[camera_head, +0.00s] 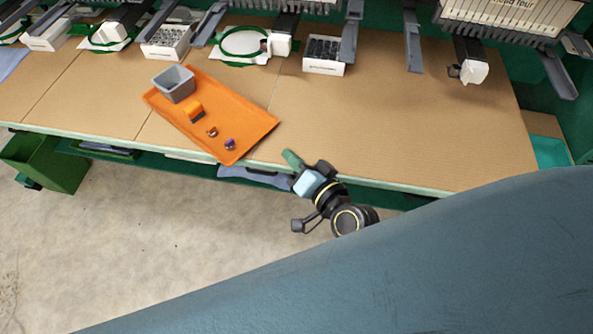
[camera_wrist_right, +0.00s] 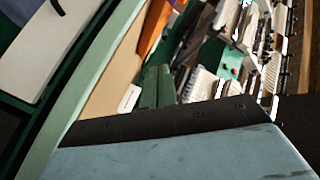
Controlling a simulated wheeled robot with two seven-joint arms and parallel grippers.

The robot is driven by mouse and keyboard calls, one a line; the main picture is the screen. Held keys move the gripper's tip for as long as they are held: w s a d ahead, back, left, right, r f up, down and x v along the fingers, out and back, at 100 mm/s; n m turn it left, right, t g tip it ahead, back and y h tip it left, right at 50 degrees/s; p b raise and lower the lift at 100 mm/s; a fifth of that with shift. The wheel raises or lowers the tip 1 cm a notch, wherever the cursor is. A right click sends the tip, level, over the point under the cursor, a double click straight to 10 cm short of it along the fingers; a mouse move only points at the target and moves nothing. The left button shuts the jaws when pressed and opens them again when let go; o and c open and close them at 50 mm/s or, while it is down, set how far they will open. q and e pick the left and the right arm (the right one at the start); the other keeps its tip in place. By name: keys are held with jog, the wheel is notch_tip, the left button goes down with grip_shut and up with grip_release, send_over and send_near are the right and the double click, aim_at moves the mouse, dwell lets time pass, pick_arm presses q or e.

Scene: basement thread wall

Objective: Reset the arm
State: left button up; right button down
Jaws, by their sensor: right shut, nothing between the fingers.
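My right gripper (camera_head: 291,158) is at the front edge of the table (camera_head: 400,130), just right of the orange tray's near corner. Its green fingers are together with nothing between them. They also show side by side in the right wrist view (camera_wrist_right: 157,86), pointing over the tabletop. My left gripper is in neither view. A large blue-grey part of my own body covers the lower right of the head view.
The orange tray (camera_head: 222,108) holds a grey bin (camera_head: 174,84), a small orange object (camera_head: 194,111) and two small shiny pieces. White boxes (camera_head: 323,66) and embroidery machine heads line the back. A green bin (camera_head: 50,163) stands at left. The tabletop right of the tray is clear.

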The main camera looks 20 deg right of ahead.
jog(key=shift+s+a+f+n+g, duration=0.15)
jog(key=shift+s+f+n+g, duration=0.25)
jog(key=shift+f, duration=0.3)
jog(key=shift+s, duration=0.1)
